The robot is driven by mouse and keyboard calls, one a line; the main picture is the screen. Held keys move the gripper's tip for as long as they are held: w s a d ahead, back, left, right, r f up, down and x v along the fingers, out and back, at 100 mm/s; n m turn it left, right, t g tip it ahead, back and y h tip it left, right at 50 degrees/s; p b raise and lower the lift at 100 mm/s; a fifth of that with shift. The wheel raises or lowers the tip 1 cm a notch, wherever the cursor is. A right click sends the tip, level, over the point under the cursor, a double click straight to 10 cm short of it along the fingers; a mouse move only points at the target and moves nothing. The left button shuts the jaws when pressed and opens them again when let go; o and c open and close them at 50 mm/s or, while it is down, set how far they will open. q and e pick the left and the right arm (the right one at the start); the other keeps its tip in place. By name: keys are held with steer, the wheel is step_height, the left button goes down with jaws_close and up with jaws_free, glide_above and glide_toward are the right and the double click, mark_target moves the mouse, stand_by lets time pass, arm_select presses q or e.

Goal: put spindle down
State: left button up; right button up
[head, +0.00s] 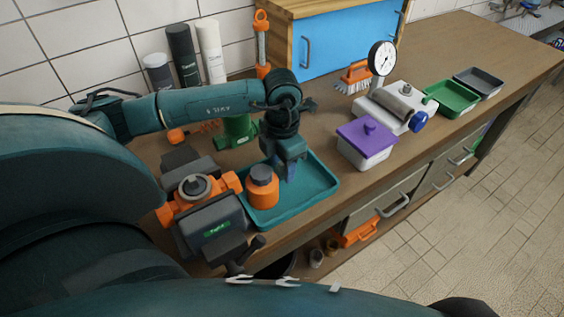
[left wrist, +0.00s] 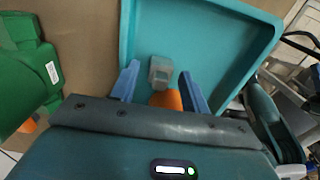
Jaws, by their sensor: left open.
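My left gripper (head: 290,172) points down over the teal tray (head: 320,187), with its blue fingers open. My right gripper is not in view.
An orange jar (head: 262,190) with a grey cap stands in the tray's near-left part. An orange and grey valve body (head: 205,205) is left of it, a green fitting (head: 238,131) behind. A purple-lidded box (head: 367,143) stands right of the tray, with bare bench between.

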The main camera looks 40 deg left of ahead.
arm_select(q)
step_height(320, 180, up, 12)
steer(key=b, duration=0.1)
steer(key=shift+b, duration=0.35)
